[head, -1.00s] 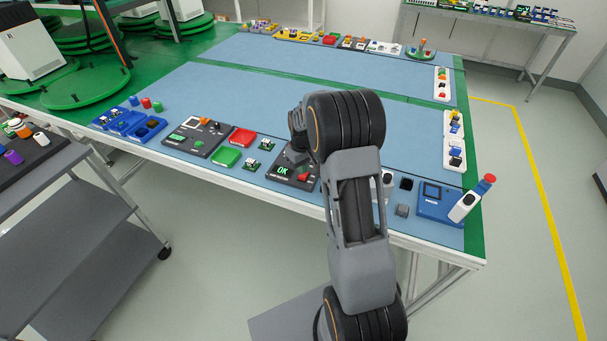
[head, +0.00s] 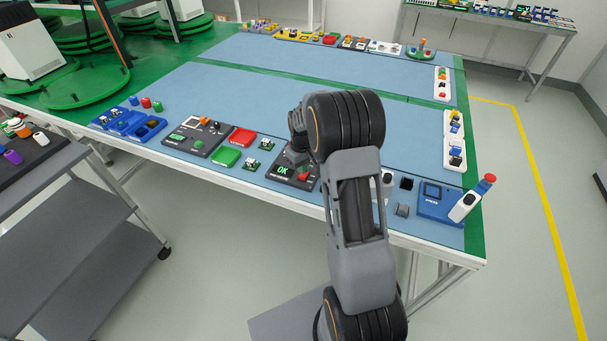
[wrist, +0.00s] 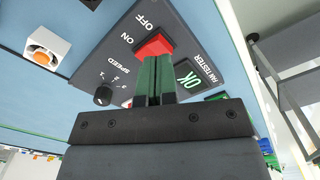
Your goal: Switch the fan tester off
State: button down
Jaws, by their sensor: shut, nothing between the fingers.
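The fan tester (head: 278,178) is a dark panel at the near edge of the blue bench mat, partly hidden by my arm in the head view. In the wrist view its face shows a red rocker switch (wrist: 153,44) with ON and OFF labels, a black speed knob (wrist: 103,96) and a display (wrist: 187,74) reading OK in green. My gripper (wrist: 154,62) is shut and empty. Its green-tipped fingers are at the near edge of the red switch; I cannot tell whether they touch it. The fingertips are hidden in the head view.
Left of the tester are a small green board (head: 252,163), green and red trays (head: 227,157) and another dark device (head: 199,137). To the right is a blue device (head: 437,203) with a small screen. The mat behind is clear.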

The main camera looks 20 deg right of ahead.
jog(key=shift+f+b, duration=0.85)
jog(key=shift+f, duration=0.45)
dwell(0.4)
jog(key=shift+r, duration=0.1)
jog(key=shift+r+p, duration=2.5)
jog(key=shift+r, duration=0.9)
